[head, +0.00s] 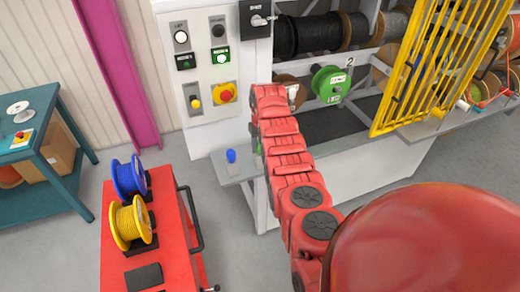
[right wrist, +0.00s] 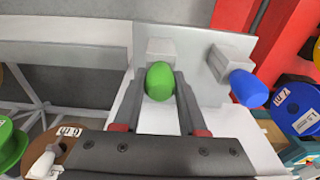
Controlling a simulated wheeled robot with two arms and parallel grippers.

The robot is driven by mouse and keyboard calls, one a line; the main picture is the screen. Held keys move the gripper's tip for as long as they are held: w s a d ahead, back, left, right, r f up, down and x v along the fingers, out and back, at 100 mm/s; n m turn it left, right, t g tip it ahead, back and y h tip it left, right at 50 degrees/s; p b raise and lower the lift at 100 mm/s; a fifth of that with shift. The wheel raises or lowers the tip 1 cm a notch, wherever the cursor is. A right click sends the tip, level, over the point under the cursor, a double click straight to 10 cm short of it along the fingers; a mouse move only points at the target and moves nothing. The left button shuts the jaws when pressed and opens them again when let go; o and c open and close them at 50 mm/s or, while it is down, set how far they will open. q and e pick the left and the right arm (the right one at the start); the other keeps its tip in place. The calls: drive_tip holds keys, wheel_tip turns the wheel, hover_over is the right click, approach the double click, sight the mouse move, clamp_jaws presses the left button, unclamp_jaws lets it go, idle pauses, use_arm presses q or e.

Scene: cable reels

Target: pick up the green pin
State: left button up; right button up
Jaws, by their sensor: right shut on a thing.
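The green pin (right wrist: 159,82) is in the right wrist view, between the dark fingers of my right gripper (right wrist: 161,78), which is shut on it. A pale grey block stands right behind the pin against a light panel. In the head view my red right arm reaches over the small grey shelf and hides most of the gripper; only a sliver of green (head: 258,147) shows at the arm's left edge. The blue pin (right wrist: 249,88) is to the right of the green one, at another grey block; it also shows on the shelf in the head view (head: 231,155). My left gripper is not in view.
A red cart (head: 170,244) with a blue reel (head: 129,177) and a yellow reel (head: 130,222) stands at the left. A green reel (head: 328,85) hangs in the rack behind my arm. A yellow grille (head: 435,70) is at the right. Grey floor lies between cart and machine.

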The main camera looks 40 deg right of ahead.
clamp_jaws()
drive_tip(key=shift+r, duration=0.1)
drive_tip(key=shift+r+b, duration=0.55)
drive_tip(key=shift+r, duration=0.05)
wheel_tip(320, 180, up, 6)
drive_tip(key=b, duration=0.3)
drive_tip(key=shift+r, duration=0.2)
drive_tip(key=shift+r+b, duration=0.4)
drive_tip(key=shift+r, duration=0.75)
drive_tip(key=shift+a+f, duration=0.1)
